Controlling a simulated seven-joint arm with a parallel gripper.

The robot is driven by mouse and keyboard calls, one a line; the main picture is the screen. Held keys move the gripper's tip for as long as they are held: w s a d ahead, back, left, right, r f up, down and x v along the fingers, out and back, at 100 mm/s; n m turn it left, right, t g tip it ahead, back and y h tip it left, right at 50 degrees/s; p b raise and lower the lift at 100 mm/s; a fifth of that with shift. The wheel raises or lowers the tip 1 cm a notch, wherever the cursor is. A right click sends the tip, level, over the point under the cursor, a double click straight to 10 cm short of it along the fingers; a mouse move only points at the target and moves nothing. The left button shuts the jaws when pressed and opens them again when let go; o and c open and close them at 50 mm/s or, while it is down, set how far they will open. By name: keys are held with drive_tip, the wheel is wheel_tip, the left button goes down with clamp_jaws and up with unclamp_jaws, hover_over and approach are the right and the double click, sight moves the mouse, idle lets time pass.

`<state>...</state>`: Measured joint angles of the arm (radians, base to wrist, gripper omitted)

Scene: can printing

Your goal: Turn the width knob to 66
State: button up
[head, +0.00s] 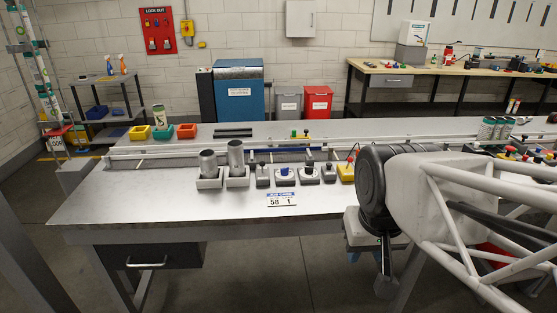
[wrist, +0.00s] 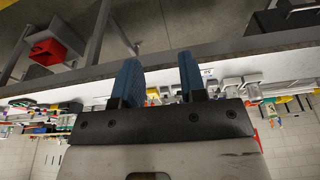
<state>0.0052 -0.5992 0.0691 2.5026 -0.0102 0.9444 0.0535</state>
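A row of small control boxes stands on the steel bench. One box carries a blue knob (head: 284,171). Boxes with dark controls stand to its left (head: 262,176) and right (head: 309,174). I cannot read labels, so I cannot tell which is the width knob or its setting. A white and blue card (head: 281,200) at the bench front shows 58 and 1. My gripper (wrist: 158,58) shows in the wrist view with its two blue fingers apart and nothing between them. In the head view my arm is right of the boxes; the fingers are not clear there.
A yellow box (head: 346,172) stands at the row's right end. A rail (head: 200,147) runs behind. The steel bench (head: 130,197) is bare at its front left.

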drive_tip(key=w+r+m, duration=0.3)
drive_tip(key=w, duration=1.1)
drive_tip(key=m+g, duration=0.3)
drive_tip(key=m, duration=0.5)
hover_over(285, 168)
drive_tip(key=f, duration=1.4)
drive_tip(key=shift+s+d, duration=0.1)
drive_tip(key=shift+s, duration=0.15)
drive_tip(key=shift+w+f, duration=0.2)
drive_tip(key=shift+w, duration=0.1)
drive_tip(key=shift+f, duration=0.1)
drive_tip(key=shift+f, duration=3.8)
clamp_jaws()
